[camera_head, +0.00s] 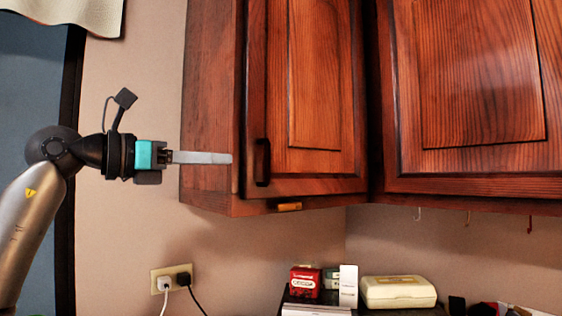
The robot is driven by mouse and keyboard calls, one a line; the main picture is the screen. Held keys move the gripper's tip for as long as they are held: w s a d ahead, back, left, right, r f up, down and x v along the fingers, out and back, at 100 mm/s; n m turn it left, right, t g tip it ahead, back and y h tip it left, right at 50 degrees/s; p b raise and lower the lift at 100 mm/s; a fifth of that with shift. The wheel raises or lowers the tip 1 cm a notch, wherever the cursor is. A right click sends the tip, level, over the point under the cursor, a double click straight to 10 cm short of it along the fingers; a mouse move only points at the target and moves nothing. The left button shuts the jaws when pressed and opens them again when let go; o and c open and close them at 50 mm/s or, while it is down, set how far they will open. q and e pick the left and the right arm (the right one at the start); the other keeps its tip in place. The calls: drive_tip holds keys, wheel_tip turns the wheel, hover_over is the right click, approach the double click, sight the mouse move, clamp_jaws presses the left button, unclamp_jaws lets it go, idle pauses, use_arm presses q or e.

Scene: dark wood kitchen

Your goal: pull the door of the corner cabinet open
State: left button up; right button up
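The corner cabinet (210,90) is dark reddish wood and hangs on the wall at the upper middle. Its door (315,90) looks closed, with a dark vertical handle (262,162) low on its left side. My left gripper (231,158) comes in from the left at handle height. Its pale finger reaches across the cabinet's side panel and ends just left of the handle, with a small gap in the picture. Only one finger shows, seen edge-on, so its opening cannot be told. My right gripper is not in view.
Another wooden cabinet door (478,85) adjoins on the right, with small hooks below. A wall outlet (171,279) with plugs and cords is below left. A red box (305,281) and a cream case (398,291) stand below the cabinets.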

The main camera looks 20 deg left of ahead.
sight(270, 162)
use_arm(q)
drive_tip(key=p+x, duration=0.4)
drive_tip(key=x, duration=1)
drive_tip(key=shift+w+d, duration=0.1)
drive_tip(key=shift+d, duration=0.1)
drive_tip(key=shift+c, duration=0.2)
clamp_jaws()
idle(0.5)
